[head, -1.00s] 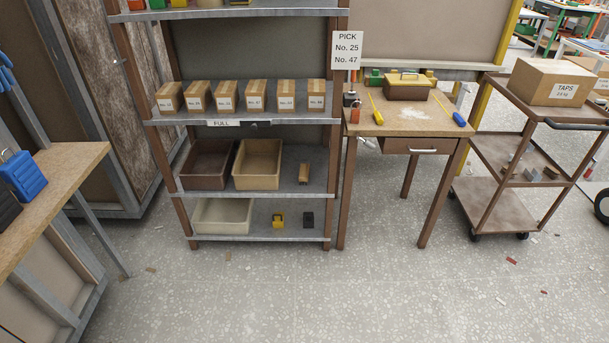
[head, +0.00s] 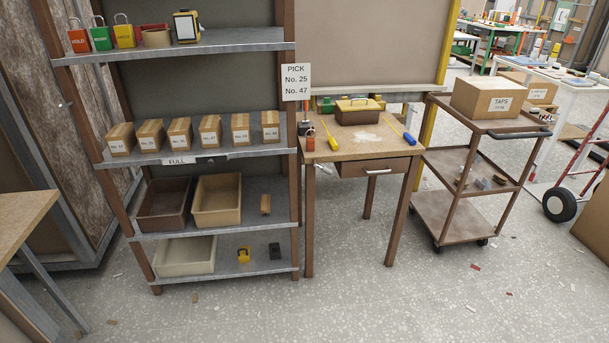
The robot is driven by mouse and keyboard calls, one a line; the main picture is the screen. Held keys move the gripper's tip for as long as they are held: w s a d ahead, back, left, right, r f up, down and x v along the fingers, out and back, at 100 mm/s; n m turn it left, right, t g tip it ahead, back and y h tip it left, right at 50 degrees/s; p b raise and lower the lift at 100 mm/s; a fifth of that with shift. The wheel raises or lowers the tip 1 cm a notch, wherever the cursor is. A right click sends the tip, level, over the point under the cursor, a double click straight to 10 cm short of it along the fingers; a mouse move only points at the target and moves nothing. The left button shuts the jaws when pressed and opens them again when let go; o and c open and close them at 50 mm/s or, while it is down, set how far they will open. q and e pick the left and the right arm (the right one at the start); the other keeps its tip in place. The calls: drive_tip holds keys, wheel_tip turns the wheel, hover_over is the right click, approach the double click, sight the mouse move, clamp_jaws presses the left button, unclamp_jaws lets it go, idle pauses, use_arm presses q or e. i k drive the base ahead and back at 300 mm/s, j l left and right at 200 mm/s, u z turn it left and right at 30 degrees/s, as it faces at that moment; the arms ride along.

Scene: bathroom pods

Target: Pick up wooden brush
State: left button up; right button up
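A small tan wooden block-like thing (head: 265,204), which may be the wooden brush, stands on the middle-lower shelf of the shelving unit, right of the tan bin (head: 217,201). It is too small to make out bristles. Nothing touches it. Neither of my grippers is in view.
A brown bin (head: 164,204) and a cream bin (head: 184,257) stand on the lower shelves, with a yellow item (head: 243,255) and a black item (head: 275,251). A wooden table (head: 365,147) and a cart (head: 447,213) stand to the right. The floor (head: 380,310) in front is mostly clear.

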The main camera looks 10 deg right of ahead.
sight(265, 204)
drive_tip(key=i+l, duration=0.55)
drive_tip(key=i, duration=0.2)
drive_tip(key=i+l+u, duration=0.1)
drive_tip(key=i+l, duration=0.5)
drive_tip(key=i, duration=0.15)
